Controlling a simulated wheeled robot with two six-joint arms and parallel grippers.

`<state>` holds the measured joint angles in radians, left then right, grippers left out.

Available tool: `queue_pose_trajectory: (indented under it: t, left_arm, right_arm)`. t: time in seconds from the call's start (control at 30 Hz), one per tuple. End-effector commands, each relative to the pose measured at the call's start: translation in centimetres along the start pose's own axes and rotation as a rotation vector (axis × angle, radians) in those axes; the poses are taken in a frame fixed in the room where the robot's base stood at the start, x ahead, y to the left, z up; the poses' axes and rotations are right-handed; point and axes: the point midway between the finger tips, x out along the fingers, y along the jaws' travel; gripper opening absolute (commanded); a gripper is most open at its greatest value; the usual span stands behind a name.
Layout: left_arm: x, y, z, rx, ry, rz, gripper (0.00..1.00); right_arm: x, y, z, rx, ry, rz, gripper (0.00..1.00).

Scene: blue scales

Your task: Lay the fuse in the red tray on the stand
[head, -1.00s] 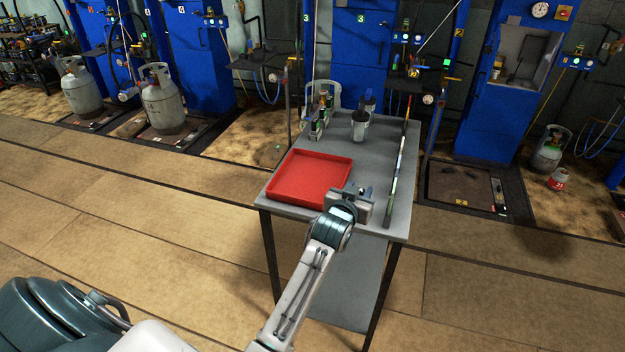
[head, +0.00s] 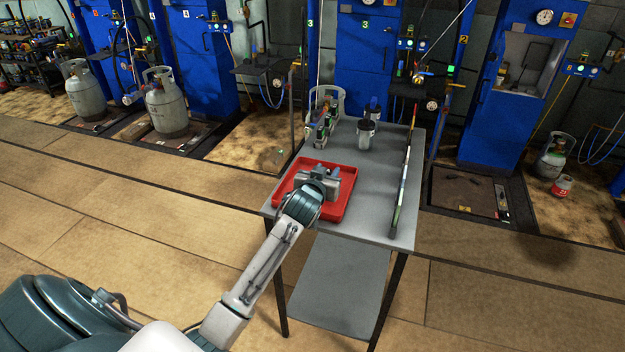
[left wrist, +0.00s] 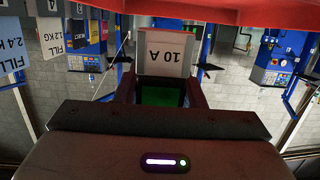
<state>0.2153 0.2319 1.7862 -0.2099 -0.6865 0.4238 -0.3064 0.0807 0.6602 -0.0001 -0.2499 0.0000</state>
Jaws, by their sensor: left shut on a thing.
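The red tray (head: 340,203) lies on the grey stand (head: 376,209) at its near left. My left gripper (head: 318,176) is over the tray's middle in the head view; its height above the tray floor is hard to tell. It is shut on the fuse. In the left wrist view the fuse (left wrist: 166,60) shows a white face marked "10 A", upside down, and a green part, between the fingers (left wrist: 161,88). A red edge of the tray (left wrist: 210,16) crosses the top there. In the head view the fuse is hidden by the gripper. My right gripper is not in view.
A long thin striped rod (head: 404,180) lies along the stand's right side. The stand's top between tray and rod is clear.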

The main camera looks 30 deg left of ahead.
Motion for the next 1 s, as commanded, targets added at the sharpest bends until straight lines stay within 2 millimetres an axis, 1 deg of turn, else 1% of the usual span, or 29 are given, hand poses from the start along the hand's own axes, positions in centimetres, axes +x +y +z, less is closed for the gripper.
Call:
queue_pose_trajectory:
  t: [0.03, 0.1, 0.23, 0.33, 0.43, 0.53, 0.6, 0.9, 0.93, 0.97, 1.0]
  left_arm:
    - [-0.7, -1.1, -0.1, 0.007, -0.001, 0.000, 0.14]
    - [-1.2, -2.1, 0.3, 0.005, -0.001, 0.000, 0.14]
    - [-1.8, -3.1, 0.6, 0.002, 0.000, 0.001, 0.14]
    - [-1.8, -3.3, 1.3, -0.002, -0.002, 0.001, 0.14]
    - [-1.5, -3.3, 2.8, -0.001, -0.004, 0.001, 0.14]
    - [-1.3, -3.3, 3.9, -0.001, -0.001, 0.001, 0.14]
    - [-1.2, -3.3, 4.2, -0.001, 0.000, 0.002, 0.14]
    - [-1.1, -3.2, 4.5, -0.001, 0.000, 0.002, 0.14]
    - [-1.1, -3.2, 4.5, -0.001, 0.000, 0.002, 0.38]
    - [-1.1, -3.2, 4.4, -0.001, 0.000, 0.002, 0.44]
    - [-1.1, -3.2, 4.4, -0.001, 0.000, 0.002, 0.52]
  right_arm:
    - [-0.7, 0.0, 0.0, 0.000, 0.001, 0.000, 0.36]
    - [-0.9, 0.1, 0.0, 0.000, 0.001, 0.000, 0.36]
    - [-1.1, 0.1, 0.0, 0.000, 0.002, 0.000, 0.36]
    - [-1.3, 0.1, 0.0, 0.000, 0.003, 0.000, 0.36]
    - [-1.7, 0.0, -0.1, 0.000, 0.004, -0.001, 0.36]
    - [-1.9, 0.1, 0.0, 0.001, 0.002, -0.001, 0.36]
    - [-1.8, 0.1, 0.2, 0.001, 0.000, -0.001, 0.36]
    - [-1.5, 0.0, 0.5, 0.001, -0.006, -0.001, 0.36]
    - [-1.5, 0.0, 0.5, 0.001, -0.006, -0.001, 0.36]
    - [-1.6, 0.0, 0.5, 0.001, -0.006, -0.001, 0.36]
    - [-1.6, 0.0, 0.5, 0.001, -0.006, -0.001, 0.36]
